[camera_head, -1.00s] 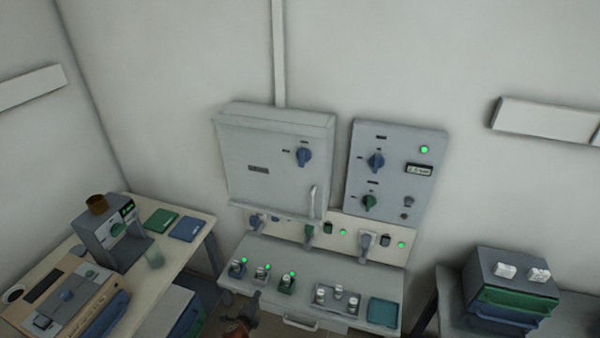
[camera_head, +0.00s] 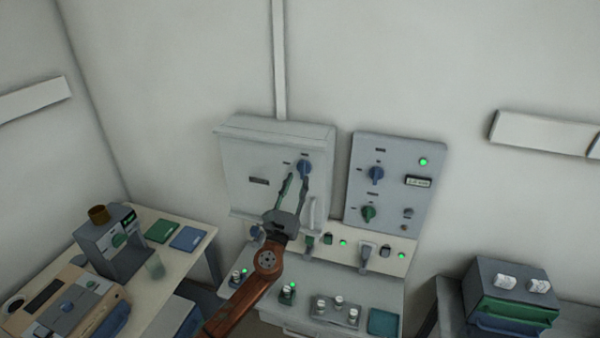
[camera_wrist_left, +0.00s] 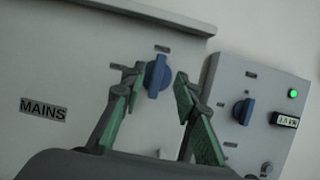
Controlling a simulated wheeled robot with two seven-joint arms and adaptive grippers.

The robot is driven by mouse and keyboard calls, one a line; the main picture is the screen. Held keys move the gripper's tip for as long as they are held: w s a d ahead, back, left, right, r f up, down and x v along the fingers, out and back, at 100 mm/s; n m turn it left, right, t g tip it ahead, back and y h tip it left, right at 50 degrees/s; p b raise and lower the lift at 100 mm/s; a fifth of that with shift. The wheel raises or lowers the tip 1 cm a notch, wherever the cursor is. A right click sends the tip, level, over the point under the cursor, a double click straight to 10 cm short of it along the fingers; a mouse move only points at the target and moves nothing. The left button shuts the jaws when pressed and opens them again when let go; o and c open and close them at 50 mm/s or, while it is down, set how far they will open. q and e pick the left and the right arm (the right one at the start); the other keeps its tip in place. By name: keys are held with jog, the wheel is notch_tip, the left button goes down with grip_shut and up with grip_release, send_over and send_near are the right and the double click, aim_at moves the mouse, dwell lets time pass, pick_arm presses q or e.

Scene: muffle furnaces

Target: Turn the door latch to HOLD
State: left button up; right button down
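A blue knob (camera_head: 304,168) sits on the upper right of a grey cabinet door (camera_head: 245,160). I take it as the door latch; its small labels are unreadable. In the left wrist view the blue knob (camera_wrist_left: 157,76) points roughly up and down, and the door carries a MAINS label (camera_wrist_left: 43,109). My left gripper (camera_head: 296,180) is open and empty in front of the door, just below and left of the knob in the head view. In the left wrist view the knob appears between its green-padded fingers (camera_wrist_left: 158,80); contact is not visible. My right gripper is not in view.
A control panel (camera_head: 394,150) with blue and green knobs and a green light is right of the cabinet. A pale vertical handle (camera_head: 312,214) is below the knob. A bench unit (camera_head: 365,290) with several small items stands below. Side tables hold devices and trays.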

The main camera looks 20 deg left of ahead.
aim_at(302, 168)
pick_arm(q)
jog(key=shift+x, duration=2.3)
jog(key=shift+f, duration=0.1)
grip_shut()
